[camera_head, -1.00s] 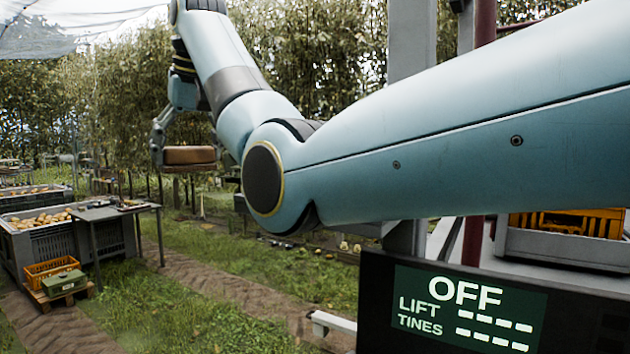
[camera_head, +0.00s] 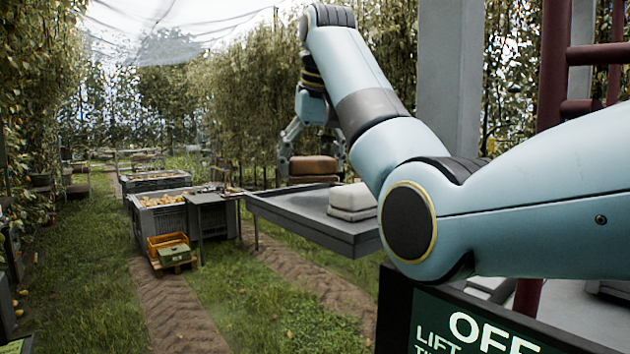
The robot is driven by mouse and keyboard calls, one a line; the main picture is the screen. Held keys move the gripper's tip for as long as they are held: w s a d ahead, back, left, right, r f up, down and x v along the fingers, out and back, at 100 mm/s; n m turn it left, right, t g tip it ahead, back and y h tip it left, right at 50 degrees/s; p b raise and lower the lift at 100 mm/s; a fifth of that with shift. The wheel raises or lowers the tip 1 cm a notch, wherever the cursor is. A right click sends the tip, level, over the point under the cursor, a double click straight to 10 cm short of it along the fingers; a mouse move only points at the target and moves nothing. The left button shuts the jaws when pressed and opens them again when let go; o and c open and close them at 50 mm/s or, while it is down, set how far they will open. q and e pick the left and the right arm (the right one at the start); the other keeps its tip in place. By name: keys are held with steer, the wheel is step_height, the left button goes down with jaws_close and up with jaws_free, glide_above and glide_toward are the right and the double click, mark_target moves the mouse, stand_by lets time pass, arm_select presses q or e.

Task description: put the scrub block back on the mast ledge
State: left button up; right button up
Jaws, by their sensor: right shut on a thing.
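The scrub block (camera_head: 312,167), brown on top with a darker lower layer, is held in my right gripper (camera_head: 311,158). The fingers are shut on its two sides, and the block looks level. A grey ledge with a raised rim (camera_head: 300,222) shows below and in front of it, partly hidden on the right by my right arm. I cannot tell how high the block is above the ledge, or whether it is over it. My left gripper is out of view.
A pale stacked block (camera_head: 352,201) sits on the ledge, right of the scrub block. A grey post (camera_head: 449,85) and dark red rails (camera_head: 553,65) stand at the right. Left lie a small table (camera_head: 213,197), pear bins (camera_head: 160,220) and an orange crate (camera_head: 168,243).

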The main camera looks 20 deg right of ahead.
mark_target(312, 176)
steer(key=f, duration=0.3)
steer(key=shift+s+a, duration=0.1)
steer(key=shift+s, duration=0.25)
steer(key=shift+w+f, duration=0.1)
steer(key=shift+w, duration=0.1)
steer(key=o, duration=0.8)
steer(key=shift+s+f, duration=0.1)
steer(key=shift+s, duration=0.05)
steer(key=shift+o, duration=1.4)
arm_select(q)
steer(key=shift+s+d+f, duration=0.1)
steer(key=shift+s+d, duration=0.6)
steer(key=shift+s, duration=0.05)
arm_select(e)
steer(key=shift+o, duration=0.7)
